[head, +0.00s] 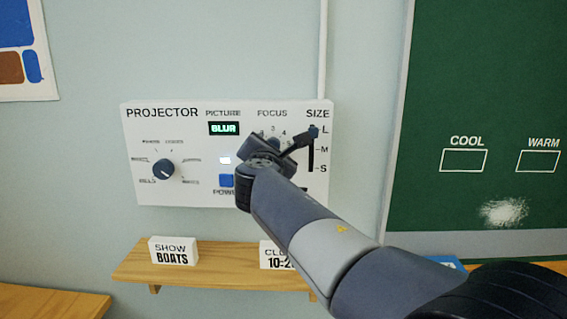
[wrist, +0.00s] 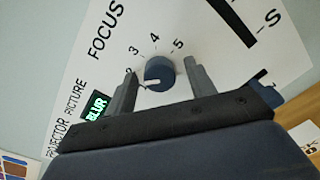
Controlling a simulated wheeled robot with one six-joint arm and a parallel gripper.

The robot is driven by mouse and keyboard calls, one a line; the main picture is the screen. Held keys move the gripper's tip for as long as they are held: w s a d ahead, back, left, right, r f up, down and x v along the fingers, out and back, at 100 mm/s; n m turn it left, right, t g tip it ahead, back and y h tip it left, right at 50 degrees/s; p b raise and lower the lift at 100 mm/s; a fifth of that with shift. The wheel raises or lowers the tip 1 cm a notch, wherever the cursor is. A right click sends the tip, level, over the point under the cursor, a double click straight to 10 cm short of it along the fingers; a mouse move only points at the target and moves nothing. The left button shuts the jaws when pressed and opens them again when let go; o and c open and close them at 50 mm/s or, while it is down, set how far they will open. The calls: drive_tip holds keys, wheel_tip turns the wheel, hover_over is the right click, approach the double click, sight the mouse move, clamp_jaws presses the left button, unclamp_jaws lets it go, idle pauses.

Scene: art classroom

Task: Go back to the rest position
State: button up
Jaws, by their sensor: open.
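My gripper (head: 279,143) is at the projector panel (head: 200,192), in front of the focus area. In the wrist view my gripper (wrist: 160,68) is open, with one finger on each side of the dark blue focus knob (wrist: 160,71). The fingers look apart from the knob; how far its face is from them I cannot tell. The knob's white mark points to the lower left, towards the low numbers. In the head view my gripper hides most of the knob. The picture display (head: 224,128) reads BLUR.
A round dial (head: 163,168) is on the panel's left and a blue power button (head: 226,181) is below the display. A wooden shelf (head: 222,277) below carries a SHOW BOATS card (head: 173,251) and a clock card (head: 272,255). A green board (head: 480,80) is at right.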

drive_tip(key=s+d+n+p, duration=0.1)
drive_tip(key=s+n+p, duration=0.4)
drive_tip(key=s, duration=0.6)
drive_tip(key=shift+s+f+n+h, duration=0.4)
drive_tip(key=shift+f+n, duration=0.05)
drive_tip(key=shift+n, duration=0.75)
